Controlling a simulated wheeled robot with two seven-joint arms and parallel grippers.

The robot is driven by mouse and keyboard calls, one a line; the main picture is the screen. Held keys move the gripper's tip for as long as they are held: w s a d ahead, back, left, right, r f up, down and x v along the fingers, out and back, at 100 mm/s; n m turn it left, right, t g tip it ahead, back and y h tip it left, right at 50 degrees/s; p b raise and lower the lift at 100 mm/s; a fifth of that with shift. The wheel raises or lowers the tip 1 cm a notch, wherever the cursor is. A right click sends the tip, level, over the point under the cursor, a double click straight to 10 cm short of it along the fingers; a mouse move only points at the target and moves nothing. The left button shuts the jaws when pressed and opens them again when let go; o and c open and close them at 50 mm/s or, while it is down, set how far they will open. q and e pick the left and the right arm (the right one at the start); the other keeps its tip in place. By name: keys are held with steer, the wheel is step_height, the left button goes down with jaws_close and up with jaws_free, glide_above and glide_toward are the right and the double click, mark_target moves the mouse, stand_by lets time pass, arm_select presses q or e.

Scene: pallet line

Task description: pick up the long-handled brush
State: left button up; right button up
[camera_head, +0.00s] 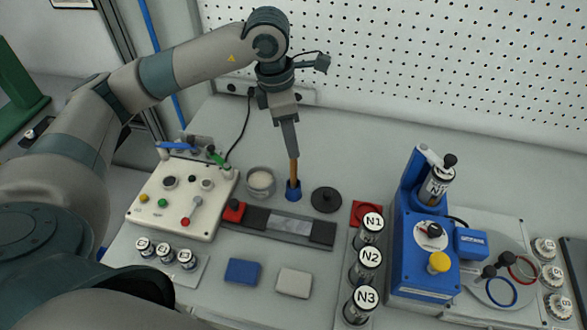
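The long-handled brush (294,172) stands upright, its wooden handle rising from a small blue holder (293,191) near the middle of the bench. My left gripper (291,150) points down from above, with its fingertips at the upper part of the handle. The fingers are seen edge-on and hide the top of the handle, so I cannot tell whether they are closed on it. The lower end of the brush is hidden in the holder. My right gripper is not in view.
A clear round dish (261,182) is left of the holder and a black disc (326,199) right of it. A red block (234,211) and dark strip (290,226) lie in front. A control panel (182,198) stands left; a blue machine (425,250) stands right.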

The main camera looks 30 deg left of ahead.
mark_target(293, 164)
arm_select(q)
steer(key=f, duration=0.1)
steer(key=f+p, duration=0.1)
steer(key=f, duration=0.1)
steer(key=shift+w+d+f, duration=0.15)
steer(key=shift+d+f, duration=0.05)
steer(key=shift+f, duration=0.4)
steer(key=shift+f+p, duration=0.45)
steer(key=shift+p, duration=0.25)
step_height(293, 164, down, 4)
steer(key=shift+w+r+p, duration=0.15)
steer(key=shift+r+p, duration=0.05)
steer(key=shift+p, duration=0.95)
steer(key=shift+f, duration=0.35)
steer(key=shift+c, duration=0.6)
